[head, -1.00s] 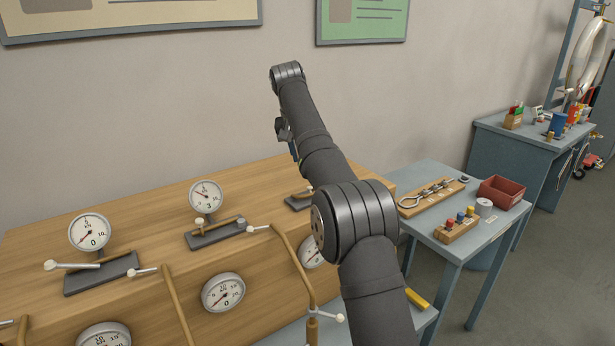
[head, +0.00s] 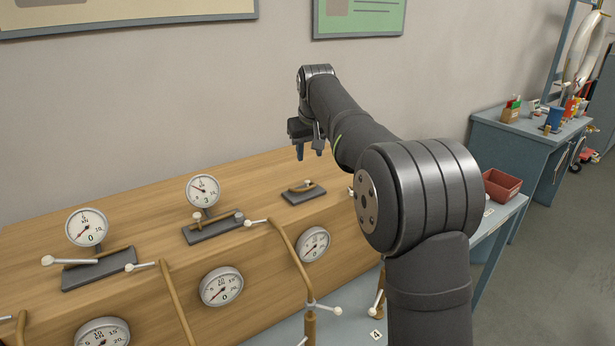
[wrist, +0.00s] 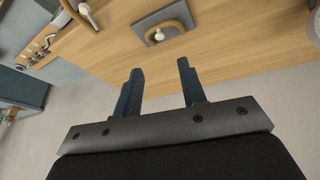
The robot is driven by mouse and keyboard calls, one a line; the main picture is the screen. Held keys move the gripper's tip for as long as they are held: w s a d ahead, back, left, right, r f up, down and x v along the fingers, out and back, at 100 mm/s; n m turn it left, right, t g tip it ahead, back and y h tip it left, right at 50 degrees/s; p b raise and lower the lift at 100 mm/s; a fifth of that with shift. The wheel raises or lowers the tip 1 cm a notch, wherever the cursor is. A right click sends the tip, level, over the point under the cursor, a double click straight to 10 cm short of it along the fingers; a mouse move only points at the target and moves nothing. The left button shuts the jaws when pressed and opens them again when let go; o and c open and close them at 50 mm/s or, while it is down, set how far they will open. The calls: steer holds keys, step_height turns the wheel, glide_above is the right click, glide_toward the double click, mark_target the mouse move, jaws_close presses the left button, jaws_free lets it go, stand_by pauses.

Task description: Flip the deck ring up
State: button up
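A dark grey plate (head: 317,195) lies on the wooden deck, with a brass fitting (head: 301,187) low across it.
Gauges (head: 203,191) and other grey plates with brass levers (head: 213,228) stand to the left on the deck. A brass pipe (head: 291,262) with white-ended handles rises at the front. The side table with a red bin (head: 501,185) is partly behind my arm. A wall is behind.

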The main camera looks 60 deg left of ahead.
mark_target(307, 182)
steer(key=x, duration=1.1)
jaws_close()
